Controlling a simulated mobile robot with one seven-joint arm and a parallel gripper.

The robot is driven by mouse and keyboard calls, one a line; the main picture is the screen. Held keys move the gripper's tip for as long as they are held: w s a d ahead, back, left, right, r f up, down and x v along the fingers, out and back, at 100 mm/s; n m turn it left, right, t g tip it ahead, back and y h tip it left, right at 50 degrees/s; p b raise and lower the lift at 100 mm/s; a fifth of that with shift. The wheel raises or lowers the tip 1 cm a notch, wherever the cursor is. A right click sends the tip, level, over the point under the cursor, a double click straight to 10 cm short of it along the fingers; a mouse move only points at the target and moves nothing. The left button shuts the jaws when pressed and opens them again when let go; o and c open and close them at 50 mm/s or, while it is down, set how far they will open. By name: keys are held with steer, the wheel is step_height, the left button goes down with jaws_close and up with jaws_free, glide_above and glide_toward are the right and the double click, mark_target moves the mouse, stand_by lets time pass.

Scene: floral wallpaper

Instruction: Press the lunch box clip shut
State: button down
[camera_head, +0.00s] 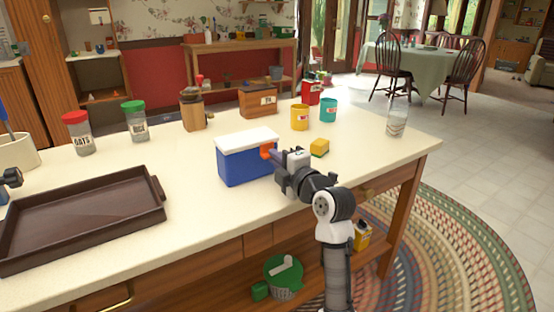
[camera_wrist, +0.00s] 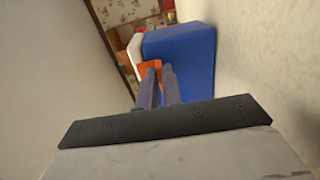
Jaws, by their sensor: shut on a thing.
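The lunch box (camera_head: 246,163) is blue with a white lid (camera_head: 248,140) and stands upright on the counter. The lid looks down on the body. Its orange clip (camera_head: 266,151) is on the right end. My gripper (camera_head: 273,155) is at that end, with its fingertips at the clip. In the wrist view, the two grey fingers (camera_wrist: 157,84) are close together and reach the orange clip (camera_wrist: 149,70), beside the blue box wall (camera_wrist: 182,60). The fingers cover part of the clip, so I cannot tell whether it is fully latched.
A yellow sponge-like block (camera_head: 319,147) lies right of my gripper. Yellow (camera_head: 299,117) and teal (camera_head: 328,110) mugs stand behind. A brown tray (camera_head: 80,215) is at the left. The counter (camera_head: 200,215) is clear between tray and box.

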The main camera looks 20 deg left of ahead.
steer(key=c, duration=1.6)
jaws_free()
steer(key=shift+o, duration=0.2)
steer(key=b+v, duration=0.1)
steer(key=v, duration=1.2)
steer(key=shift+s+d, duration=0.25)
steer(key=shift+d, duration=0.05)
